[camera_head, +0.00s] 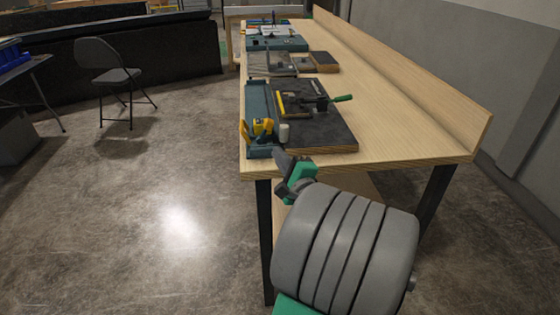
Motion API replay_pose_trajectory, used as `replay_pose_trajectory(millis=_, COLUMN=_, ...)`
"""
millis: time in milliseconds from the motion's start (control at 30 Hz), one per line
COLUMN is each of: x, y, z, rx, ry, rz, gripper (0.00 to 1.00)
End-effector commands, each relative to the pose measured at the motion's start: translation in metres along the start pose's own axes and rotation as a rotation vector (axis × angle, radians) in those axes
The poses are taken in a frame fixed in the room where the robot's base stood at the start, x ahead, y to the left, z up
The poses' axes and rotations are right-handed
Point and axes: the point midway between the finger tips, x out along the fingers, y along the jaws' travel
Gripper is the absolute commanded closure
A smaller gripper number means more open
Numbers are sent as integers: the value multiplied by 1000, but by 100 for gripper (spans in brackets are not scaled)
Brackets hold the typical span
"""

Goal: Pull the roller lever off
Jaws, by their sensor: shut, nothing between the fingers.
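My gripper (284,160) is at the near edge of the workbench, just below and in front of a small white cylinder (284,133). It looks shut and empty; its fingertips are small and dark here. A yellow lever-like part (262,127) stands left of the white cylinder, at the near end of a blue-grey console strip (259,104).
The wooden workbench (420,130) is bare on its right side, with a raised back rail (400,67). More panels (272,64) and a blue-grey case (277,44) stand farther back. A folding chair (108,75) stands at left.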

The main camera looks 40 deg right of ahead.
Motion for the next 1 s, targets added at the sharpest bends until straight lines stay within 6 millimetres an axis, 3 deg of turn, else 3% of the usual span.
replay_pose_trajectory(millis=33, x=-7, y=-1, z=-20, rx=60, ry=33, rz=-53, gripper=100)
replay_pose_trajectory(millis=100, x=-12, y=-11, z=-29, rx=105, ry=51, rz=-94, gripper=100)
replay_pose_trajectory(millis=467, x=-9, y=-16, z=-28, rx=110, ry=50, rz=-100, gripper=100)
replay_pose_trajectory(millis=1000, x=80, y=-24, z=-32, rx=107, ry=50, rz=-98, gripper=100)
